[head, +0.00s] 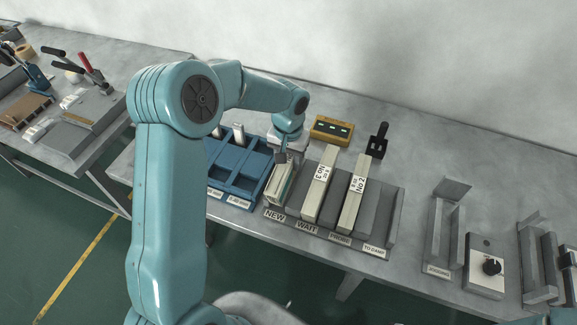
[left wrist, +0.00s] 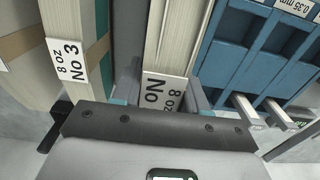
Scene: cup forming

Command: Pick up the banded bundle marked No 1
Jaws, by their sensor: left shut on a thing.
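My left gripper (head: 284,158) is shut on a pale banded bundle (head: 279,186) at the rack's NEW slot. In the left wrist view this bundle (left wrist: 170,45) lies between the fingers (left wrist: 163,95). Its label reads "8 oz No"; the number is hidden. I cannot tell whether it is clear of the slot floor. The bundle marked No 3 (head: 318,190) stands in the WAIT slot, and also shows in the left wrist view (left wrist: 65,25). The bundle marked No 2 (head: 353,203) stands in the PROBE slot. My right gripper is not in view.
Behind stand a yellow device (head: 331,130) and a black upright tool (head: 378,141). Bare bench lies right of the rack, before a grey fixture (head: 440,240).

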